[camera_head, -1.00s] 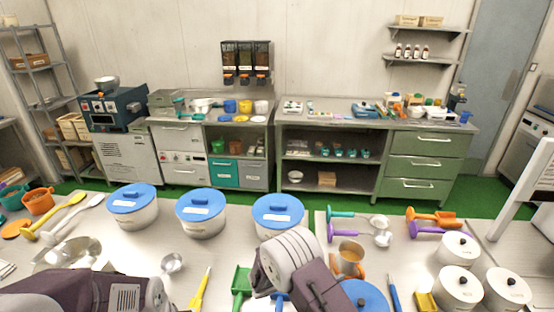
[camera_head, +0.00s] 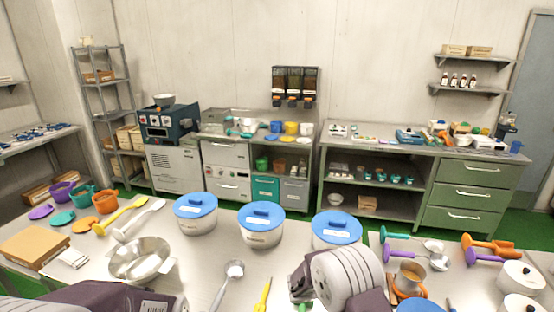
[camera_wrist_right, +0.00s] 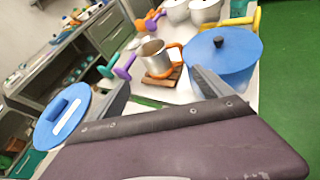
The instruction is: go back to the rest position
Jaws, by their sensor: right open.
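My right arm (camera_head: 345,278) comes in at the bottom of the head view, right of centre, over the near worktable (camera_head: 195,262). Its gripper shows in the right wrist view (camera_wrist_right: 160,86), with the two fingers apart and nothing between them. Beyond the fingers are a metal cup with an orange handle (camera_wrist_right: 155,60) and a blue-lidded pot (camera_wrist_right: 222,58).
Blue-lidded pots (camera_head: 262,224) stand in a row along the table's far side. Green floor separates the table from the back counters (camera_head: 385,180).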

